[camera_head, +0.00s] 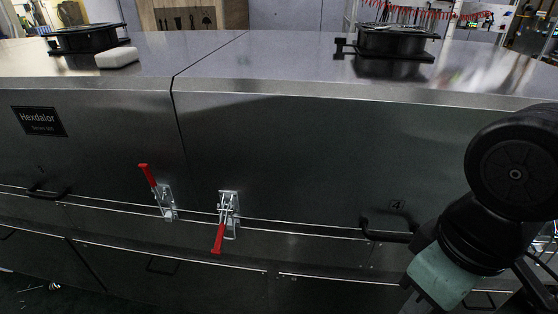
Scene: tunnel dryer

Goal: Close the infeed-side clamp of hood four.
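Hood four (300,150) is the dark metal panel right of the vertical seam, with a small "4" label (397,205) near its right handle. A toggle clamp (228,205) sits at its lower left edge, its red handle (218,238) pointing down. Left of it, across the seam line, another toggle clamp (165,200) has its red handle (148,175) pointing up and left. Which side is infeed is not marked in view. My dark arm covers the hood's right end, hiding any clamp there. My gripper's fingers are not visible.
Black bar handles (388,233) stick out from the hoods, one beside my arm. Lower panels (165,262) run below the clamps. On top stand two black round fittings (391,42) and a white block (117,57). The space before both clamps is clear.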

